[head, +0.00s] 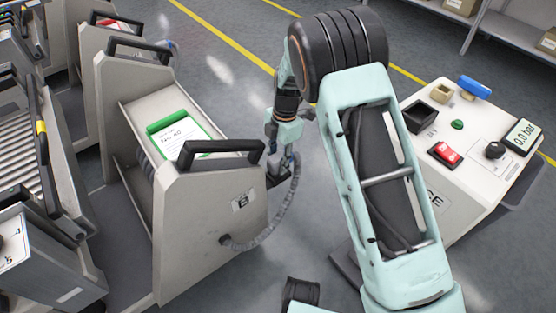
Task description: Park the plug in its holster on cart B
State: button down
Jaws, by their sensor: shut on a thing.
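Cart B (200,230) is the grey cart left of centre, with a "B" label (241,201) on its end panel and a black handle (222,151) on top. A grey ribbed cable (284,212) leaves the lower part of that panel and curves up to my gripper (277,178). My gripper is at the right edge of the cart, low beside the handle, and is shut on the plug at the cable's end. The plug itself is mostly hidden by the gripper and too small to make out. I cannot make out the holster.
Other carts (100,45) stand close at the left. A white console (470,150) with a red switch (444,153) and a "0.0 bar" display (522,135) stands at the right. Open floor lies behind.

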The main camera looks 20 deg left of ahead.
jog(key=shift+f+b, duration=0.6)
jog(key=shift+f, duration=0.3)
jog(key=c, duration=1.3)
grip_release()
jog(key=shift+r, duration=0.1)
